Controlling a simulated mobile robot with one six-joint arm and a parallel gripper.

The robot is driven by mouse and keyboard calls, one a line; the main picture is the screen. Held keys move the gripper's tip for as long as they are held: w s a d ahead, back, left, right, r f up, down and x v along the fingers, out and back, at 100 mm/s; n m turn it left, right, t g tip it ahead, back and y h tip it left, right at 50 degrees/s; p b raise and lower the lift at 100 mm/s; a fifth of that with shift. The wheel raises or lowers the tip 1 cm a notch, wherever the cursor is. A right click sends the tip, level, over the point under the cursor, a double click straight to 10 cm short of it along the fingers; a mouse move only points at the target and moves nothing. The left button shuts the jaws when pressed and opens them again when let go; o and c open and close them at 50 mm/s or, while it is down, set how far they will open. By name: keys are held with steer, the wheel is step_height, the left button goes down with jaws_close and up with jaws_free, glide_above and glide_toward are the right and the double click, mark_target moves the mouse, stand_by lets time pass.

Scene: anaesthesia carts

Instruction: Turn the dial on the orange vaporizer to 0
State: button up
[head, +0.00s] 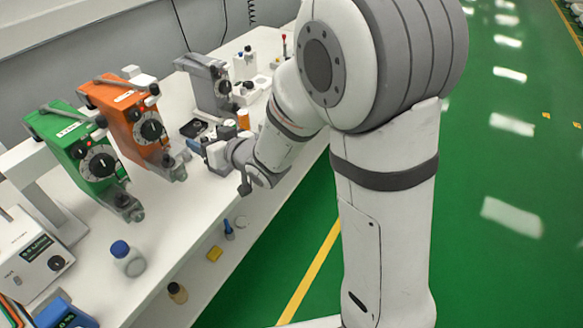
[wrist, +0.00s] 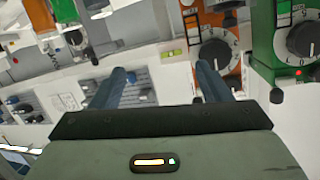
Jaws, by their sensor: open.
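The orange vaporizer (head: 122,108) stands on the white bench, between a green one and a grey one. Its black round dial (head: 151,129) faces the room and has white markings, too small to read here. My gripper (head: 193,147) is in front of the orange vaporizer, to the right of and a little below the dial. In the wrist view the picture is upside down. The orange vaporizer's dial (wrist: 216,53) shows behind the right fingertip. My gripper (wrist: 163,78) is open with nothing between its blue fingers, and I see no clear contact with the dial.
The green vaporizer (head: 75,148) stands close on the left; its dial shows in the wrist view (wrist: 303,38). The grey vaporizer (head: 208,84) is on the right. A blue-capped bottle (head: 128,262) stands near the bench's front. An orange container (head: 243,119) stands near my wrist.

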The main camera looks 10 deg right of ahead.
steer(key=s+d+f+m+g+h+b, duration=0.1)
steer(key=s+d+h, duration=0.3)
steer(key=d, duration=0.5)
steer(key=s+d+f+m+g+h+b, duration=0.2)
steer(key=s+d+f+g+h+b, duration=0.1)
steer(key=d, duration=0.6)
steer(key=shift+s+m+h, duration=0.3)
steer(key=shift+s+h, duration=0.2)
steer(key=shift+h, duration=0.3)
steer(key=s+d+r+m+g, duration=0.1)
steer(key=s+d+g, duration=0.1)
steer(key=s, duration=0.6)
steer(key=s+d+g, duration=0.3)
steer(key=s, duration=0.5)
steer(key=shift+s+d+r+m+g+h, duration=0.2)
steer(key=shift+s+r+m+g+h, duration=0.1)
steer(key=shift+r+m+h, duration=0.1)
stand_by(3.3)
